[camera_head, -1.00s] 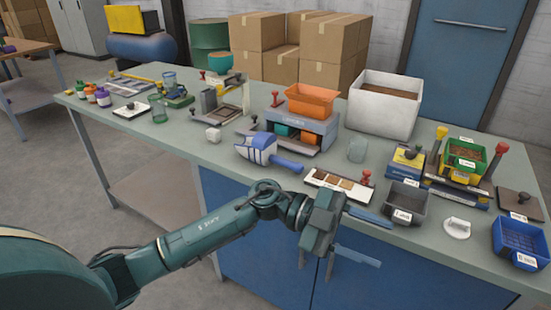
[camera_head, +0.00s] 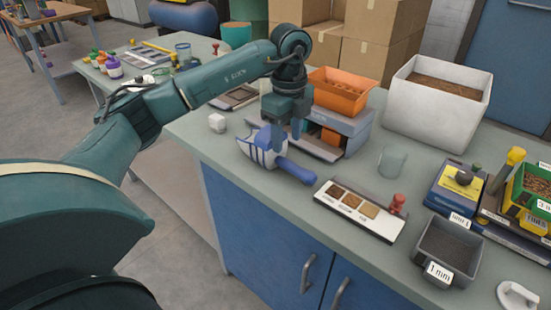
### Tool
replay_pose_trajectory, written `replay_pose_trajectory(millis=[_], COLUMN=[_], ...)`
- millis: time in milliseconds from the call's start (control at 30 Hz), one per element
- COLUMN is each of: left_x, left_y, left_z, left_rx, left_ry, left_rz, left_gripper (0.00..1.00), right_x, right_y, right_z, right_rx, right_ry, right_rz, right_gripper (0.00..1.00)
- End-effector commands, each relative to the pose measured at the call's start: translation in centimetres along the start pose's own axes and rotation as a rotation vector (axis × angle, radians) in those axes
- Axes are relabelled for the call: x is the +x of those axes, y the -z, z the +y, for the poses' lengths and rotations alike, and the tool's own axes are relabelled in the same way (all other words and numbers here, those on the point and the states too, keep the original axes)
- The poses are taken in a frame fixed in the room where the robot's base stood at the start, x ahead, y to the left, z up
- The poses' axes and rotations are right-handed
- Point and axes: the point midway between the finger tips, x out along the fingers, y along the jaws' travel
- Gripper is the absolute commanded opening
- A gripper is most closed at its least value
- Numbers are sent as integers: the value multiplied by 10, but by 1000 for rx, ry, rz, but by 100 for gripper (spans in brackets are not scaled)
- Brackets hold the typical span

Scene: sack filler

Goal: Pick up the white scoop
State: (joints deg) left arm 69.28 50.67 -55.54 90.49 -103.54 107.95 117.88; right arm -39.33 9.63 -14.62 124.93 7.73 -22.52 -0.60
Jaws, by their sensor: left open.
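The white scoop (camera_head: 258,148) has blue stripes and a blue handle (camera_head: 296,170). It lies on the grey-green bench top, its handle pointing to the lower right. My right gripper is not in view.
Behind the scoop stands a blue-grey machine (camera_head: 345,128) with an orange hopper (camera_head: 340,90). A sample tray (camera_head: 358,213) lies to the right, near the bench's front edge, with a clear glass (camera_head: 391,161) behind it.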

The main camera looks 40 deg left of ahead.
Motion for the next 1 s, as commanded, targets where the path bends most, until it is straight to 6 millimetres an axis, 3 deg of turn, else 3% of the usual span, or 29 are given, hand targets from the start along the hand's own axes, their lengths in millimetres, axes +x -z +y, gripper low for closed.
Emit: replay_pose_trajectory(millis=[600,867,1000], left_x=[70,74,74], left_y=[5,5,5], left_z=[1,0,0], left_rx=[3,4,4], left_ry=[0,2,2], left_rz=[3,2,2], left_gripper=[47,47,38], right_x=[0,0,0], right_y=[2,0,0], right_z=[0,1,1], right_rx=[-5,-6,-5], right_ry=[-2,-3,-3], right_rz=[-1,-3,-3], right_gripper=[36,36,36])
